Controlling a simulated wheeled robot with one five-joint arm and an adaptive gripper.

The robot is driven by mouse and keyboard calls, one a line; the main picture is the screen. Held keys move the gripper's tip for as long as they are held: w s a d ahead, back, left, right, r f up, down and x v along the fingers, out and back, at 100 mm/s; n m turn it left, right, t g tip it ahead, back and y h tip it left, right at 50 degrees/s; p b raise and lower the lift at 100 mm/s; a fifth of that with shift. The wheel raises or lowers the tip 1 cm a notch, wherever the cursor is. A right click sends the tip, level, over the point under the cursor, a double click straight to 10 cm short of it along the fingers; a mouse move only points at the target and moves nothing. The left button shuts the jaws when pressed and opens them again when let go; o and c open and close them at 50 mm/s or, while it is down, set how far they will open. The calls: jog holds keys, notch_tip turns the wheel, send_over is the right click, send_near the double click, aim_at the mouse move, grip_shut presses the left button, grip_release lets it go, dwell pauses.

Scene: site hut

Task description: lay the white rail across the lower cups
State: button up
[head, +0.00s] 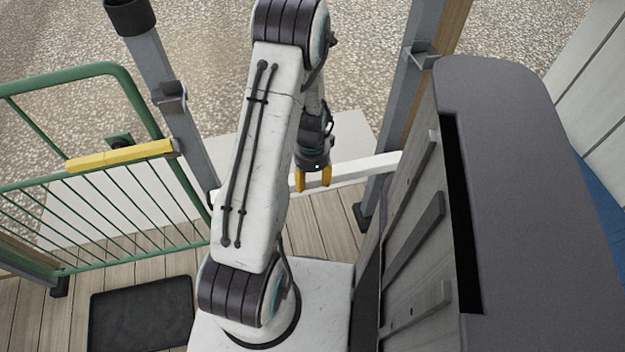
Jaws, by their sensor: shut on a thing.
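The white rail (350,172) runs nearly level across the gap between two grey posts. My gripper (313,180), with yellow fingertips, is shut on it near its middle. The rail's right end overlaps the right post (400,110) in the picture; I cannot tell if it touches. My arm hides part of the rail's left half, and its left tip shows beside the left post (195,155). A grey cup bracket (172,95) is on the left post and another bracket (420,55) is on the right post, both empty. I cannot make out lower cups at the rail's ends.
A green gate (110,215) with a yellow bar (120,156) stands at the left. A black mat (141,312) lies on the plank floor (325,235). A large grey cabinet-like body (540,180) fills the right side. Gravel ground (215,60) lies beyond the posts.

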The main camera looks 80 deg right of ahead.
jog(key=shift+w+d+f+b, duration=0.25)
jog(key=shift+d+f+b, duration=0.4)
jog(key=shift+f, duration=0.35)
jog(key=shift+w+d+f+b, duration=0.2)
jog(key=shift+d+f+b, duration=0.3)
jog(key=shift+f+b, duration=0.4)
jog(key=shift+w+d+f+b, duration=0.25)
jog(key=shift+d+f+b, duration=0.35)
jog(key=shift+f, duration=0.5)
jog(key=o, duration=1.3)
jog(key=shift+f, duration=0.1)
notch_tip(320, 180, up, 12)
